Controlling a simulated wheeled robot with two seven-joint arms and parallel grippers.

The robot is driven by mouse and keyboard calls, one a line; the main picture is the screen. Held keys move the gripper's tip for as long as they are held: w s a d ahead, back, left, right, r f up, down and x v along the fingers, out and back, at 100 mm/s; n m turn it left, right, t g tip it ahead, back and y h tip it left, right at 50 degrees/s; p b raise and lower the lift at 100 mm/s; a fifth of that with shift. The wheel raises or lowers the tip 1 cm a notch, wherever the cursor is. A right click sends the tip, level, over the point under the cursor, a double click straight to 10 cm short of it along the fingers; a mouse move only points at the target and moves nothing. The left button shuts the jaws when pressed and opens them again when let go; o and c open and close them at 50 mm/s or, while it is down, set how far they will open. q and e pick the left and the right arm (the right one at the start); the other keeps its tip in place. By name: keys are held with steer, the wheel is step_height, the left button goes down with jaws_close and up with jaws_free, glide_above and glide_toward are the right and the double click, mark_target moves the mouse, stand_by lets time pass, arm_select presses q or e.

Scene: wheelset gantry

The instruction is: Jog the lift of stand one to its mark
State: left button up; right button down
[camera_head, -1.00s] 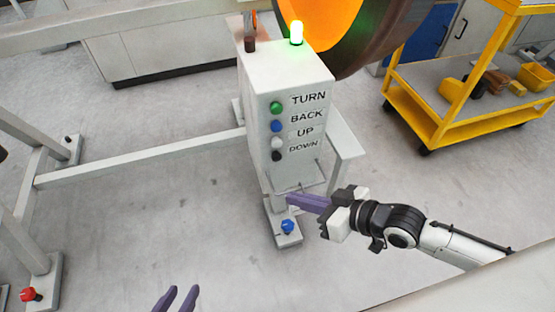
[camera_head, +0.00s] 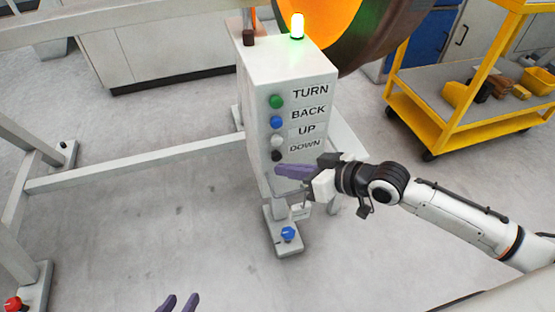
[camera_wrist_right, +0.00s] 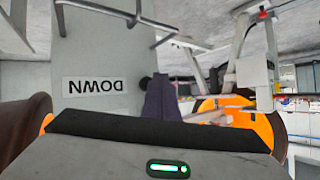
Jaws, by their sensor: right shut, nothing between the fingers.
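The control box (camera_head: 262,80) of the stand carries a green TURN button (camera_head: 276,101), a blue BACK button (camera_head: 277,122), a pale UP button (camera_head: 277,141) and a black DOWN button (camera_head: 277,156). My right gripper (camera_head: 277,171) is shut and empty, its purple fingertips just below the DOWN button. The right wrist view shows the DOWN label (camera_wrist_right: 93,85) upside down and the dark button (camera_wrist_right: 145,83) beside the fingers (camera_wrist_right: 160,98); contact cannot be told. No lift mark is clear.
A lit green lamp (camera_head: 297,26) stands on the box, before a large orange and dark wheel (camera_head: 390,38). A blue knob (camera_head: 288,234) sits on the stand's foot, a red knob (camera_head: 13,304) at lower left. A yellow cart (camera_head: 440,130) stands right.

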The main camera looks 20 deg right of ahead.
stand_by(1.8)
steer(key=shift+w, duration=0.15)
steer(key=shift+w, duration=0.3)
